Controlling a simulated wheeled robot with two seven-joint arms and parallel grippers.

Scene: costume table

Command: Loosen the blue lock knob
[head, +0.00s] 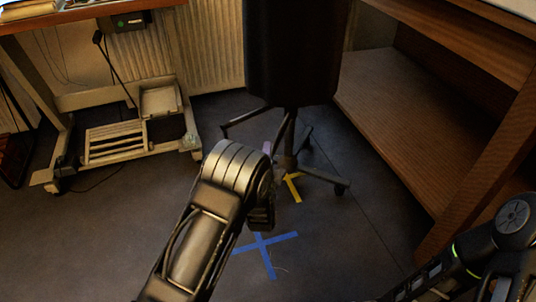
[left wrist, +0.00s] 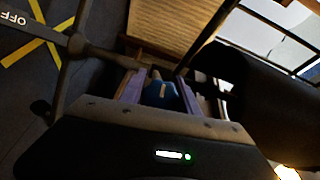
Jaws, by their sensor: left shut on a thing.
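The blue lock knob (left wrist: 161,96) shows in the left wrist view between the two purple-tinted fingers of my left gripper (left wrist: 160,88), which is shut on it. In the head view my left arm reaches to the stand (head: 288,150) under a dark, upright body form (head: 292,50). There my wrist hides the knob and most of the gripper. My right arm shows at the bottom right of the head view, but its gripper is out of the picture.
The stand has spread legs on casters (head: 340,188). A wooden shelf unit (head: 400,120) stands close on the right. A wheeled table frame (head: 120,95) is at the left. Blue tape (head: 263,247) and yellow tape (head: 292,187) mark the dark floor, which is open at the lower left.

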